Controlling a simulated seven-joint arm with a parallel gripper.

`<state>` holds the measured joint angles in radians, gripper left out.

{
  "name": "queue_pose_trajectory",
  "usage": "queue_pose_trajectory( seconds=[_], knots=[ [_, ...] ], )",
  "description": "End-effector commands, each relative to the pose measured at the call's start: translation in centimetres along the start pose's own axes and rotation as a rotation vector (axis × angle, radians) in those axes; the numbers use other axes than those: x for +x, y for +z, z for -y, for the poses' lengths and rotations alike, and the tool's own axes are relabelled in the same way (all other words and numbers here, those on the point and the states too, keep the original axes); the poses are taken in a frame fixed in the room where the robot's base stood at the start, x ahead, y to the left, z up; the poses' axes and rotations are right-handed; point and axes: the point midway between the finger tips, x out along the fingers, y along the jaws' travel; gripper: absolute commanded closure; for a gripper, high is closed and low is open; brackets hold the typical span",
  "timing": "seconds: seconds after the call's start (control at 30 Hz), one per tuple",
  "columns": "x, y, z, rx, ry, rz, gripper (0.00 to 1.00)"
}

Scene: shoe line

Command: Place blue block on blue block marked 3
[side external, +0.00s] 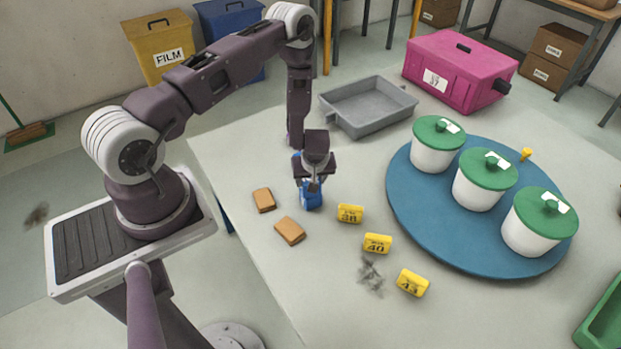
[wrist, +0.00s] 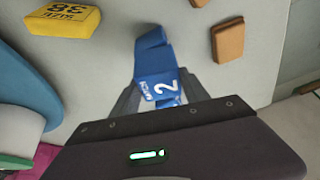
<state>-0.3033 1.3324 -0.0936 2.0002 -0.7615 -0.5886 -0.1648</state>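In the side view the blue block (side external: 311,198) is under my gripper (side external: 313,184), at or just above the table. A 3 is not readable on any blue surface.
Two brown blocks (side external: 264,200) (side external: 289,231) lie left of the gripper. Yellow blocks marked 38 (side external: 350,214), 40 (side external: 377,243) and 43 (side external: 412,282) lie to the right. A blue round board (side external: 420,235) carries white tubs with green lids. A grey tray (side external: 372,125) stands behind.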

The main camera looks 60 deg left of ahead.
Motion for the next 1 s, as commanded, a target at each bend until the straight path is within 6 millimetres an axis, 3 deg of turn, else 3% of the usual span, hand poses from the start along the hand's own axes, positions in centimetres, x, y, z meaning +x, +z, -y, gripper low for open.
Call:
queue_pose_trajectory(
  seconds=[0.1, 0.47, 0.8, 1.0],
  knots=[
    [0.0, 0.0, 0.0, 0.0, 0.0, 0.0, 0.28],
    [-0.8, -0.2, -0.1, 0.002, 0.001, -0.001, 0.28],
    [-9.0, -0.2, -0.1, 0.003, 0.004, -0.003, 0.28],
    [-12.0, -0.2, -0.1, 0.001, 0.002, -0.001, 0.28]
  ],
)
